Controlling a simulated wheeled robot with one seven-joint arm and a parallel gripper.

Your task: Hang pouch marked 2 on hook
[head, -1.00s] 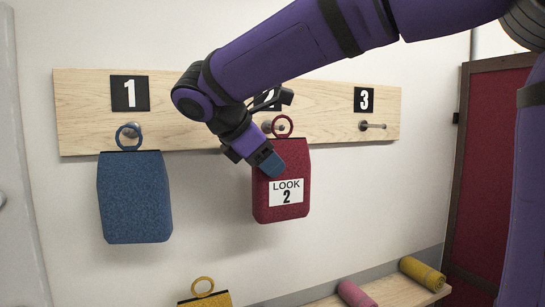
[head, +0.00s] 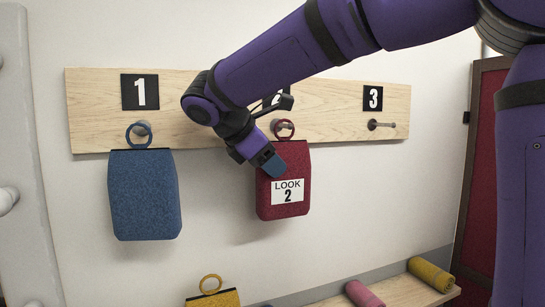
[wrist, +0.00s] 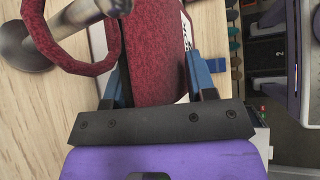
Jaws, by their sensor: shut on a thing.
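The red pouch marked 2 (head: 270,208) has a white label reading "LOOK 2" and a red ring at its top. My gripper (head: 274,165) is shut on the pouch's upper left part in the head view. The wrist view shows the blue fingertips (wrist: 155,75) on either side of the red fabric. The hook under number 2 (wrist: 75,22) appears to pass through the pouch's ring (wrist: 110,50) in the wrist view. The pouch hangs upright close in front of the board. My arm partly covers the number 2 sign.
The wooden board (head: 335,121) is on the wall. A blue pouch (head: 144,196) hangs at hook 1. The hook under number 3 (head: 383,125) is empty. A yellow pouch (head: 213,299) is below, cut by the frame. Pink (head: 364,294) and yellow (head: 430,275) rolls lie on a low bench.

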